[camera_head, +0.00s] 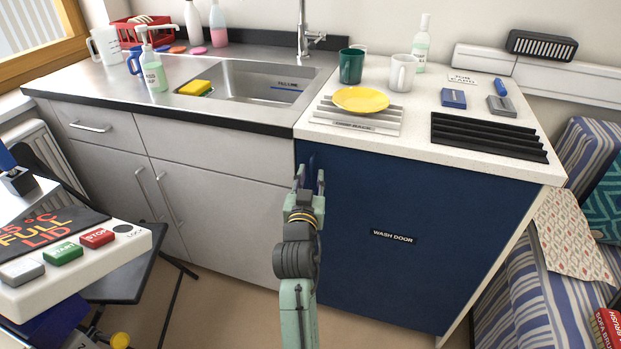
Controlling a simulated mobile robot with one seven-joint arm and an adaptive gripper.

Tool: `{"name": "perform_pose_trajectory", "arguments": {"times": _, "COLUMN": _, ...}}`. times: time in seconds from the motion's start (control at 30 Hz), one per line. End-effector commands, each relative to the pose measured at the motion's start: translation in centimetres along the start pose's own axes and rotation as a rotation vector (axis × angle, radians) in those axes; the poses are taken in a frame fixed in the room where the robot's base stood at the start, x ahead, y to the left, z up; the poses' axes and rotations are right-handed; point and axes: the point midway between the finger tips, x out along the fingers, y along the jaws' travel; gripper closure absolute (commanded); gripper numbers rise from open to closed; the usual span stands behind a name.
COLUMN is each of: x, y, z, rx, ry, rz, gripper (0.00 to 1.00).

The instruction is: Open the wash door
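The wash door (400,270) is the dark blue panel under the pale worktop, right of the sink cabinet. It has a small black label reading WASH DOOR. It looks shut, flush with the front. My gripper (310,178) is in front of the door's upper left corner. Its two fingers point up and away from me and stand apart, with a gap between them. I see nothing clearly held in the gap. A handle is not clearly visible; the gripper may hide it. I cannot tell whether the fingers touch the door.
Left are grey sink cabinets (220,205) with bar handles. The worktop (425,115) holds a plate on a rack, mugs and a black rack. A kiln-like white box (130,262) with buttons is at lower left. A striped sofa (520,290) stands right. Some floor (220,310) is clear.

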Motion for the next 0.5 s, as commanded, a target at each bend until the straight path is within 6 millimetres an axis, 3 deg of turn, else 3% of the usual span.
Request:
{"name": "perform_pose_trajectory", "arguments": {"times": 0.37, "x": -0.03, "y": -0.01, "z": 0.0, "rx": 0.0, "ry": 0.0, "rz": 0.0, "gripper": 1.0}}
{"name": "perform_pose_trajectory", "arguments": {"times": 0.5, "x": -0.03, "y": -0.01, "z": 0.0, "rx": 0.0, "ry": 0.0, "rz": 0.0, "gripper": 1.0}}
